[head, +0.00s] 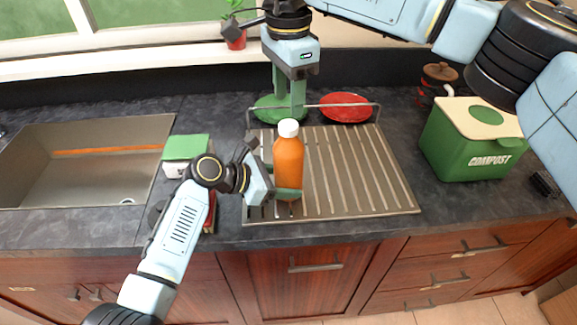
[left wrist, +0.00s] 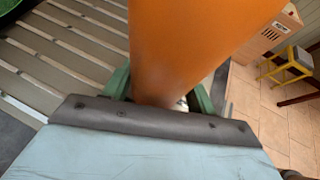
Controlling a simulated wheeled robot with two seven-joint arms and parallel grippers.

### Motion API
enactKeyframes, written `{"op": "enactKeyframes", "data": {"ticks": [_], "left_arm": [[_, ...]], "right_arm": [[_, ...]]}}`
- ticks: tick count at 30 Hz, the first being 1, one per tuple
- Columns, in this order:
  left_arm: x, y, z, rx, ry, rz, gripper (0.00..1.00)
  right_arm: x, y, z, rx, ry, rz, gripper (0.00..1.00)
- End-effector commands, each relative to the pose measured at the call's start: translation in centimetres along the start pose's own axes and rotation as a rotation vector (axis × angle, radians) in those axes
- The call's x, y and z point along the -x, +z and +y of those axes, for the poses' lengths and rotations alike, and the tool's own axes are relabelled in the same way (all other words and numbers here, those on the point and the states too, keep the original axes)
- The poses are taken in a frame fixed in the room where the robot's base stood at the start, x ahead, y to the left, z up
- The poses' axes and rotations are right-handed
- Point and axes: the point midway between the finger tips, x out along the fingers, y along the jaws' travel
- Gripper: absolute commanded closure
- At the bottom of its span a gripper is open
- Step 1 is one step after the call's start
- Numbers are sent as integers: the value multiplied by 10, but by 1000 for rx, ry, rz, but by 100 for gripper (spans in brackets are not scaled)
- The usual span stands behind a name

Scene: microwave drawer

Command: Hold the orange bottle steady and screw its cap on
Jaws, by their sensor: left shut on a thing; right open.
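The orange bottle (head: 289,160) stands upright at the left part of the metal drying rack. Its white cap (head: 288,128) sits on top of the neck; I cannot tell how tight it is. My left gripper (head: 288,194) is shut on the bottle's lower part, coming from the left. In the left wrist view the bottle (left wrist: 190,45) fills the space between the green fingers, and its cap is out of frame. My right gripper (head: 290,112) points down from above, open, its green fingertips just over or behind the cap. Contact with the cap cannot be told.
The drying rack (head: 355,180) holds a green plate (head: 268,108) and a red plate (head: 346,107) at its back. A sink (head: 80,165) and a green-topped box (head: 186,148) are at left. A green compost bin (head: 470,140) stands at right. A potted plant (head: 235,38) is on the sill.

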Motion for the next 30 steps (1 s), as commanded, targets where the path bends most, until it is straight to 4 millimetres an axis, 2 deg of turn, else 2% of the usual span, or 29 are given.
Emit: {"op": "enactKeyframes", "data": {"ticks": [7, 8, 13, 23, 26, 30], "left_arm": [[0, 0, 0, 0, 0, 0, 84], [0, 0, 0, 0, 0, 0, 42], [0, 0, 0, 0, 0, 0, 19], [2, 0, 0, 0, 0, 0, 18], [11, -1, 1, 0, 3, 0, 18], [34, -1, 0, -3, 4, 1, 18]], "right_arm": [[0, 0, 0, 0, 0, 0, 51], [0, 0, 0, 0, 0, 0, 51], [0, 0, 0, 0, 0, 0, 51], [0, 0, 0, 0, 0, 0, 51], [0, 0, 0, 0, 0, 0, 51], [0, 0, 0, 0, 0, 0, 51]]}}
